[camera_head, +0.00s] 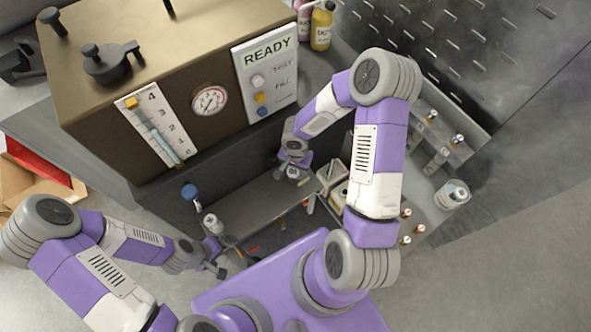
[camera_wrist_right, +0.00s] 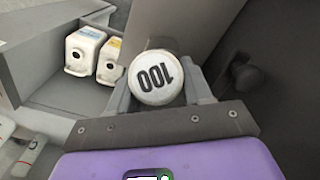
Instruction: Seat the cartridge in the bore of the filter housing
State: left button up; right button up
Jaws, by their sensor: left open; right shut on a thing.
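The cartridge (camera_wrist_right: 157,78), a white round piece marked "100" on its end, is between the fingers of my right gripper (camera_wrist_right: 158,92) in the right wrist view. The fingers are shut on its two sides. In the head view my right gripper (camera_head: 293,170) is above the grey shelf in front of the machine. My left gripper (camera_head: 219,268) is open at the lower left, near the shelf's left end. A small grey-and-white round fitting (camera_head: 211,222) stands there; I cannot tell whether it is the filter housing. No open bore is clearly visible.
The brown machine (camera_head: 150,70) with a gauge (camera_head: 209,101) and READY panel (camera_head: 265,75) stands behind the grey shelf (camera_head: 250,207). A blue knob (camera_head: 190,191) rises near its left end. White containers (camera_wrist_right: 85,50) sit in a tray beside the cartridge. The shelf's middle is clear.

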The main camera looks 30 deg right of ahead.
notch_tip(320, 180, up, 8)
jog(key=shift+f+p, duration=0.1)
jog(key=shift+p, duration=0.5)
notch_tip(320, 180, down, 5)
jog(key=shift+f+b, duration=0.1)
jog(key=shift+b, duration=0.4)
notch_tip(320, 180, down, 5)
jog(key=shift+r+b, duration=0.15)
jog(key=shift+b, duration=0.6)
jog(key=shift+r, duration=0.1)
